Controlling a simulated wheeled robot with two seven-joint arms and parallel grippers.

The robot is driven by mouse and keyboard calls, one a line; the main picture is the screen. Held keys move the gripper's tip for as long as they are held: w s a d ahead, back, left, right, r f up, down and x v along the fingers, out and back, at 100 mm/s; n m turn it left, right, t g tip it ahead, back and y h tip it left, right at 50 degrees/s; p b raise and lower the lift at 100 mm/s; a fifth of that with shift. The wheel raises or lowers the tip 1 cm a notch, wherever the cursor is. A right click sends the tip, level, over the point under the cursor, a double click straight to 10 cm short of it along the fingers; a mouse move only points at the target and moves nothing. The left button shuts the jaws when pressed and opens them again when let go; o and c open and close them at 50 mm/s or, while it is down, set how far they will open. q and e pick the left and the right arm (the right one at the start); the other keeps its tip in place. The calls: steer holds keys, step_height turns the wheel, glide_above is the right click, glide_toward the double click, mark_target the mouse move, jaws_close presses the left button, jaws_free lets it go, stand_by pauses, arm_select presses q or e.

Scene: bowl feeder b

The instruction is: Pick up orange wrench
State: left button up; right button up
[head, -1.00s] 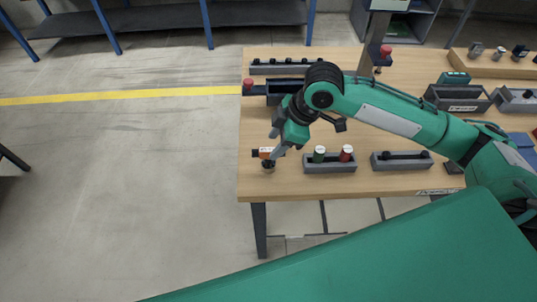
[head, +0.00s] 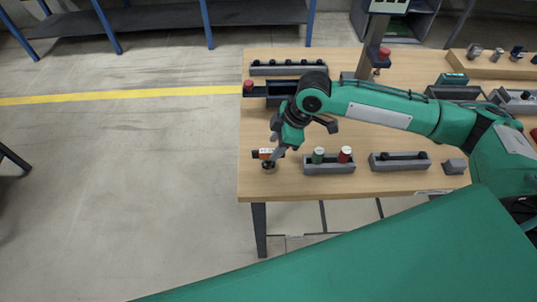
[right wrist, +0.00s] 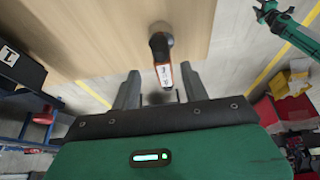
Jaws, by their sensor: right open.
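The orange wrench (head: 265,153), orange with dark ends, is at the table's front left corner. In the right wrist view the orange wrench (right wrist: 163,72) points from its black end down between my fingers. My right gripper (head: 277,148) is open at the wrench, seen from the left side of the table. In the right wrist view the right gripper (right wrist: 160,85) has one finger on each side of the orange part, with gaps visible. Contact with the wrench cannot be told. A green arm with a dark end (right wrist: 266,12), likely my left one, shows there; its jaw state is unclear.
A grey tray (head: 330,170) with a green and a red cylinder stands just right of the wrench. Another grey tray (head: 400,166) is further right. A dark box (head: 282,88) and a long grey rack (head: 290,70) stand behind. The floor left of the table is clear.

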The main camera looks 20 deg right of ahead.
mark_target(272, 150)
steer(key=shift+s+a+f, duration=0.1)
steer(key=shift+a+f, duration=0.1)
steer(key=shift+f, duration=0.15)
steer(key=p+x, duration=0.1)
steer(key=x, duration=0.2)
steer(key=shift+a+f+p, duration=0.2)
steer(key=shift+f+p, duration=0.05)
steer(key=shift+p, duration=0.15)
steer(key=shift+a+f, duration=0.15)
steer(key=shift+f, duration=0.25)
steer(key=shift+c, duration=0.3)
jaws_close()
